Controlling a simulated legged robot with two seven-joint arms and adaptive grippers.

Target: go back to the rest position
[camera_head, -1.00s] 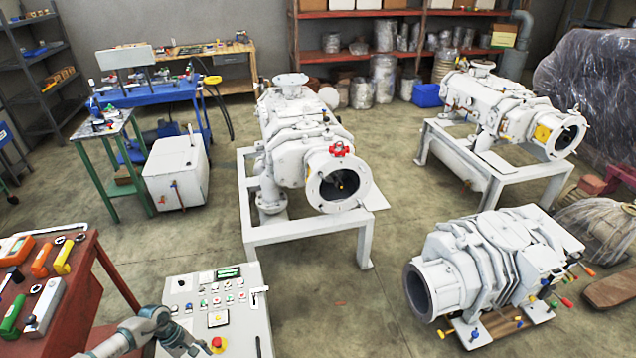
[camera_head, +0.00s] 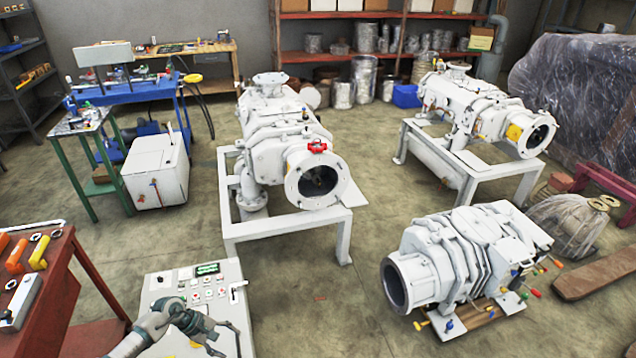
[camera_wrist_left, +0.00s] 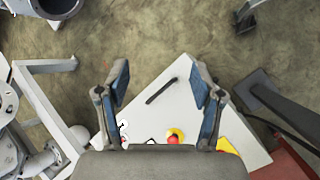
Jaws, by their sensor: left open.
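My left gripper (camera_head: 228,340) is at the bottom of the head view, in front of the white control panel (camera_head: 226,270). Its arm comes in from the lower left. In the left wrist view my left gripper (camera_wrist_left: 160,84) has its two blue-padded fingers wide apart with nothing between them. The control panel (camera_wrist_left: 238,140) lies beyond the fingers there, with a red button on a yellow base (camera_wrist_left: 174,137). In the head view the gripper hides part of the panel's face. My right gripper is not in view.
A red table (camera_head: 62,290) with tools stands just left of the panel. A white pump on a frame (camera_head: 268,158) stands beyond it. Another pump (camera_head: 440,262) sits low at the right. Open floor (camera_head: 300,290) lies between the panel and the pumps.

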